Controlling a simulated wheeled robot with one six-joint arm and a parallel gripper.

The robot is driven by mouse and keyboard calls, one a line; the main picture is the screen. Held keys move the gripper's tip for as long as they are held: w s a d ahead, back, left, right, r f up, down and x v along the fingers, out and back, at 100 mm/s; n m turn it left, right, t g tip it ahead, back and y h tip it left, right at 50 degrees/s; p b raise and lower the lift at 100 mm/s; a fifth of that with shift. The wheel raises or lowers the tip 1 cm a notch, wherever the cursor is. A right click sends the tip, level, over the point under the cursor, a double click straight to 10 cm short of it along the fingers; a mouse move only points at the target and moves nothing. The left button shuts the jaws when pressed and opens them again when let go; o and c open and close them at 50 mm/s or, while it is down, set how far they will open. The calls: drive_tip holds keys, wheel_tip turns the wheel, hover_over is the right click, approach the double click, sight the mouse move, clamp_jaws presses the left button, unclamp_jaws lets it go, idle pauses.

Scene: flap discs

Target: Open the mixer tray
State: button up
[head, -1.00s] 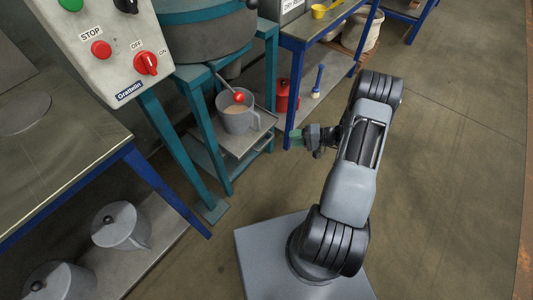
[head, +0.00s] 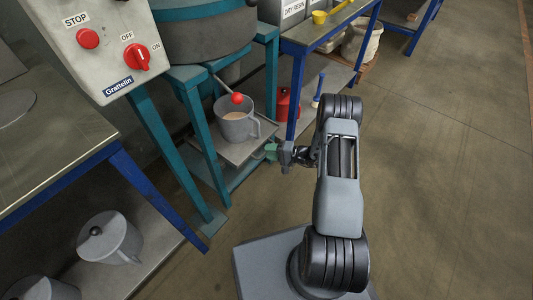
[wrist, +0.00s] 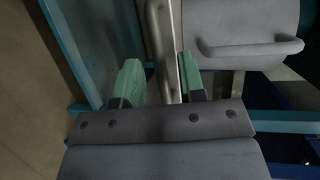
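The mixer tray (head: 236,153) is a grey metal shelf under the mixer, between teal legs. A grey jug (head: 237,127) with pale brown contents stands on it; its side and handle also show in the wrist view (wrist: 240,48). A metal bar (wrist: 160,35), seemingly the tray's handle, runs between my green fingers in the wrist view. My gripper (head: 271,151) is at the tray's front right edge in the head view. Its fingers are apart (wrist: 160,85), with the bar nearer the right finger. I cannot tell whether that finger touches it.
The mixer (head: 205,35) stands above the tray, with a red-knobbed lever (head: 237,98) over the jug. A control box (head: 100,45) is at upper left. A blue-framed bench (head: 60,150) is at left, and a red canister (head: 284,103) is behind the tray. Floor at right is clear.

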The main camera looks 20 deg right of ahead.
drive_tip(key=shift+x, duration=0.95)
clamp_jaws()
